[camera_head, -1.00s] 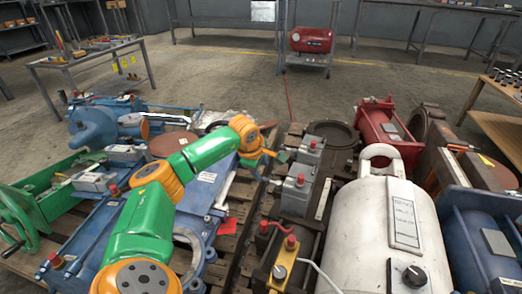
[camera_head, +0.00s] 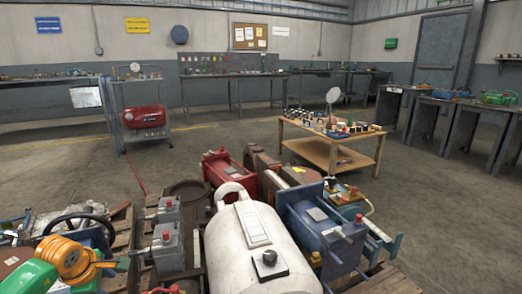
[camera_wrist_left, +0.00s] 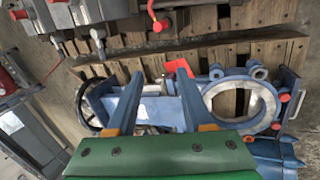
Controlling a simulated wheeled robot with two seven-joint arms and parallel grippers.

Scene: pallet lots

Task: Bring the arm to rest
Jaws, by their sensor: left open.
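My left arm, green and orange, comes in at the lower left of the head view. Its gripper (camera_head: 122,264) is partly in view near the grey machine parts. In the left wrist view the two blue fingers of my left gripper (camera_wrist_left: 155,82) stand apart with nothing held between them. Below them lies a blue machine frame (camera_wrist_left: 155,108) with a round metal ring (camera_wrist_left: 240,103), on wooden pallet slats. How far the fingers are above it I cannot tell. My right gripper is in neither view.
A white tank (camera_head: 262,245), a red machine (camera_head: 222,168) and a blue machine (camera_head: 318,228) crowd the pallets to the right of the arm. A wooden table (camera_head: 333,152) with small items stands beyond. Open floor (camera_head: 455,215) lies at the right.

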